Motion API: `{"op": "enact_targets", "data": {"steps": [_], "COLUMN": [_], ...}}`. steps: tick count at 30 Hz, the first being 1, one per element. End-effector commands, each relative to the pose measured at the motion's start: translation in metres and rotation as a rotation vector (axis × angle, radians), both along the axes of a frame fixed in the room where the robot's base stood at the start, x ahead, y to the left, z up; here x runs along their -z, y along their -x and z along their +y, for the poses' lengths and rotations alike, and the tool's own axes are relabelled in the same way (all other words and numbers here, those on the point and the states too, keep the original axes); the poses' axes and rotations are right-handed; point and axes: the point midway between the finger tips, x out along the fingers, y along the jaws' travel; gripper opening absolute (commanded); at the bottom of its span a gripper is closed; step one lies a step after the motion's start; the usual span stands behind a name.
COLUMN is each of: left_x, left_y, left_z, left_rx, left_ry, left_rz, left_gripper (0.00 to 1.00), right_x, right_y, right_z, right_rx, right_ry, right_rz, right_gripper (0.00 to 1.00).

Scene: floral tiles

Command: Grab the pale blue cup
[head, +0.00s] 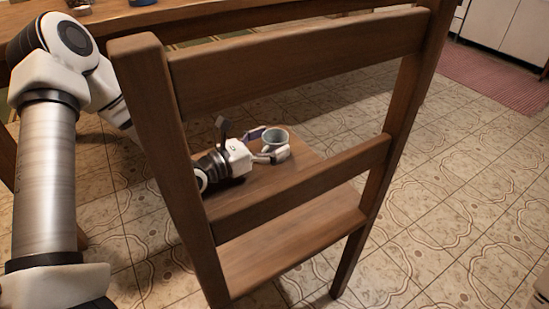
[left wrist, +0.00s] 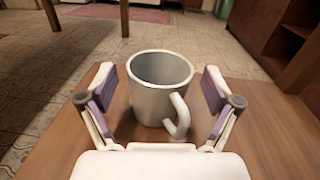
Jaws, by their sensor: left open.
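The pale blue cup (head: 275,138) stands upright on the seat of a wooden chair in the head view. In the left wrist view the cup (left wrist: 155,95) is centred, with its handle toward the lower right. My left gripper (head: 266,146) reaches through behind the chair's backrest to the cup. In the left wrist view my left gripper (left wrist: 158,90) is open, with one finger on each side of the cup and a gap on both sides. My right gripper is not in view.
The wooden chair's backrest (head: 290,75) stands between the head camera and the cup. The chair seat (left wrist: 265,125) is bare around the cup. A wooden table (head: 200,12) is at the back left. Tiled floor (head: 450,215) lies open to the right.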

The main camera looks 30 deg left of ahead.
Motion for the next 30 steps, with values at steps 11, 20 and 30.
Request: {"op": "enact_targets", "data": {"steps": [11,20,30], "left_x": [-0.001,-0.001,-0.028], "left_y": [-0.003,-0.002,-0.003], "left_z": [-0.001,-0.001,-0.001], "left_rx": [-0.001,-0.001,-0.002], "left_ry": [0.001,0.001,0.001], "left_rz": [0.000,0.001,0.001], "left_gripper": [0.40,0.23,0.23], "right_x": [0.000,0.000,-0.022], "right_y": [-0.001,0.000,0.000], "right_z": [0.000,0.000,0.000], "right_rx": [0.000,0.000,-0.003], "right_ry": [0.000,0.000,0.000], "right_rz": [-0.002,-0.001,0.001], "right_gripper": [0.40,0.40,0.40]}}
